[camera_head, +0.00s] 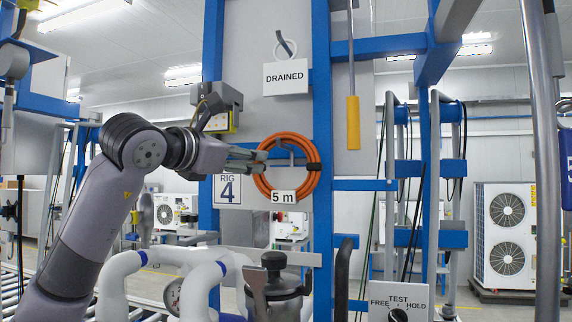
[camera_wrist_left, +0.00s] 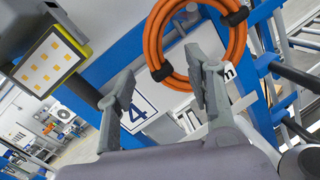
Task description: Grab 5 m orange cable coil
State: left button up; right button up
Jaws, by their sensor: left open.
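The orange cable coil (camera_head: 261,184) hangs on the blue frame in the head view, with a "5 m" tag (camera_head: 283,197) at its lower part. Dark bands wrap it at a few places. The coil also shows at the top of the left wrist view (camera_wrist_left: 152,45). My left gripper (camera_head: 262,161) reaches in from the left, its fingertips at the coil's upper left side in the head view. In the left wrist view its fingers (camera_wrist_left: 160,75) are spread apart with nothing between them, and the coil lies just beyond, nearer the right finger. Contact cannot be told. My right gripper is not in view.
A yellow-handled tool (camera_head: 353,122) hangs to the right. White pipes (camera_head: 190,258) and a metal canister (camera_head: 273,290) stand below. Blue posts (camera_head: 322,120) flank the panel.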

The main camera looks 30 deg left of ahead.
pick_arm(q)
jog(key=w+p, duration=0.1)
jog(key=w, duration=0.1)
jog(key=w+p, duration=0.1)
jog(key=w, duration=0.1)
jog(key=w+p, duration=0.1)
jog(key=w, duration=0.2)
jog(key=shift+r+p, duration=0.35)
jog(key=shift+w+f, duration=0.2)
jog(key=shift+w, duration=0.25)
jog(key=shift+s, duration=0.15)
jog(key=shift+c, duration=1.2)
jog(key=shift+a, duration=0.1)
grip_shut()
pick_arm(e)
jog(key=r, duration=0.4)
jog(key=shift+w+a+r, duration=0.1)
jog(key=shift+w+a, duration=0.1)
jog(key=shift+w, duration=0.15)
pick_arm(q)
jog(key=shift+r, duration=0.1)
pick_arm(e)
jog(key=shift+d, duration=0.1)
pick_arm(q)
jog(key=shift+r, duration=0.1)
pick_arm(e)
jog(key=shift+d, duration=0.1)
